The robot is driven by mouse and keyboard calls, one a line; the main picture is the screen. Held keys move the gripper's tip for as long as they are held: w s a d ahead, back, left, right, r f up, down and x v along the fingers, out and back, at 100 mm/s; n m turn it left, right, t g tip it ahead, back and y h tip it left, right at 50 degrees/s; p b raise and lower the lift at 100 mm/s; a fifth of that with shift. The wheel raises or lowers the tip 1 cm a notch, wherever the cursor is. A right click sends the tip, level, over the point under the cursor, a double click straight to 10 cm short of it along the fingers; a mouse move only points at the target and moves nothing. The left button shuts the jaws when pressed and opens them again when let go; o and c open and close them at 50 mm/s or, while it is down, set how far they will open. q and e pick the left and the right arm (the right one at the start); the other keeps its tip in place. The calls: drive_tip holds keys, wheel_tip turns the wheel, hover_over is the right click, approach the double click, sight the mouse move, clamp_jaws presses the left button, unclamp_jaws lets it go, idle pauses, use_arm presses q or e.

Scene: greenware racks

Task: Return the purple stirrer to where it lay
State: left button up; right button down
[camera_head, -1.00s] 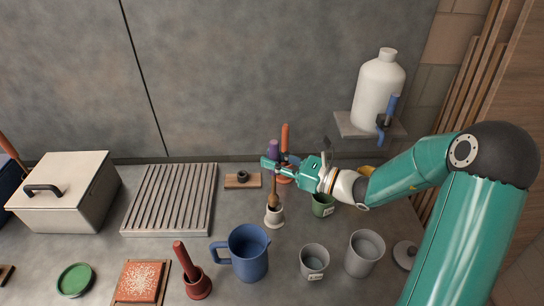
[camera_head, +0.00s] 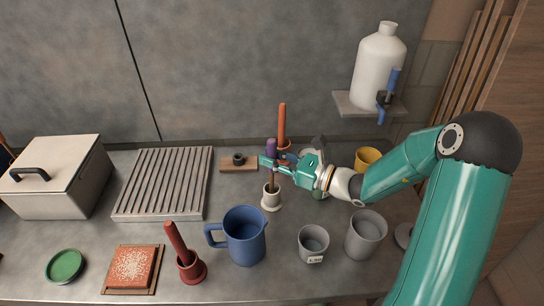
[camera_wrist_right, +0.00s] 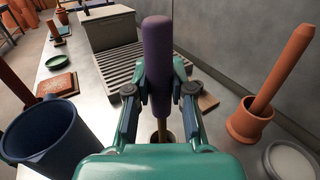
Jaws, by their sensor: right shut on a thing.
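The purple stirrer (camera_head: 272,149) stands about upright in my right gripper (camera_head: 270,163), which is shut on it just below the top of its purple handle. The handle also shows in the wrist view (camera_wrist_right: 157,55), between the fingers. Its thin brown shaft runs down to the small white pot (camera_head: 271,203), and its lower end looks to be inside the pot's mouth. The tip is hidden, so I cannot tell whether it touches the bottom. My left gripper is out of view.
A blue jug (camera_head: 244,238) and grey cups (camera_head: 313,243) stand in front. An orange stirrer (camera_head: 282,125) in its pot stands close behind my gripper. A wooden block (camera_head: 230,165) with a dark ring and a ribbed rack (camera_head: 165,183) lie left.

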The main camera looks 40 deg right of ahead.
drive_tip(key=shift+f+b, duration=0.55)
drive_tip(key=shift+f, duration=0.05)
drive_tip(key=c, duration=0.9)
unclamp_jaws()
drive_tip(key=shift+c, duration=0.2)
drive_tip(key=v, duration=1.2)
